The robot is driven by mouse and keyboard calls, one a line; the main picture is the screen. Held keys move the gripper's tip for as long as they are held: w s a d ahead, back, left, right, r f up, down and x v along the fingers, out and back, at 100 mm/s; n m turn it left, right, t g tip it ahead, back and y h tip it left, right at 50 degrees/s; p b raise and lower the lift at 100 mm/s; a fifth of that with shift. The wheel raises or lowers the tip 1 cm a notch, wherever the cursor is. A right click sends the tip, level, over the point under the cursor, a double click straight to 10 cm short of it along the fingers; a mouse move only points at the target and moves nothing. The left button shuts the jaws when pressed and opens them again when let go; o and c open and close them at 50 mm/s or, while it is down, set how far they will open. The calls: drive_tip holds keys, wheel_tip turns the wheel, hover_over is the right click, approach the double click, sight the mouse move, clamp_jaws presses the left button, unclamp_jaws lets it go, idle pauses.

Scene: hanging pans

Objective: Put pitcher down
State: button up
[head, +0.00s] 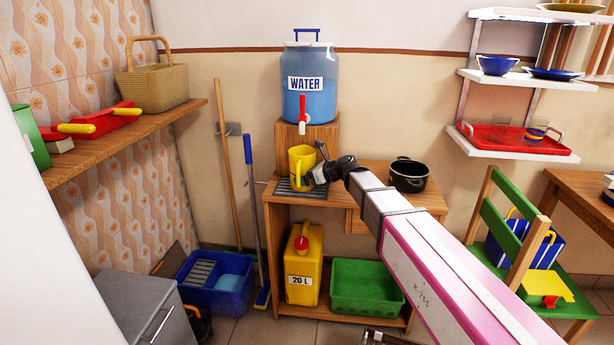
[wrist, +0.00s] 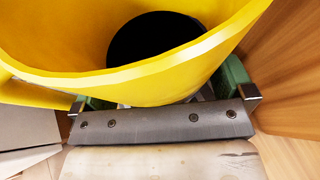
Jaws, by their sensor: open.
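The yellow pitcher (head: 305,158) stands upright on the dark ribbed tray (head: 284,189) of the wooden stand, below the tap of the water dispenser. My gripper (head: 318,164) is close against the pitcher's right side in the head view. In the wrist view the pitcher (wrist: 215,45) fills the top of the picture, with its rim facing the camera and a dark round area inside. My gripper (wrist: 162,92) is open there, with a green finger on each side of the pitcher. The fingertips are partly hidden by the pitcher, so I cannot tell whether they touch it.
The water dispenser (head: 308,88) with a red tap (head: 302,112) stands on a wooden block behind the pitcher. A black pot (head: 409,176) is on the counter to the right. A yellow canister (head: 304,268) and green bin (head: 367,287) sit on the shelf below.

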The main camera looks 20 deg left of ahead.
drive_tip(key=v, duration=1.2)
drive_tip(key=shift+r, duration=0.15)
drive_tip(key=shift+w, duration=0.1)
drive_tip(key=shift+a, duration=0.1)
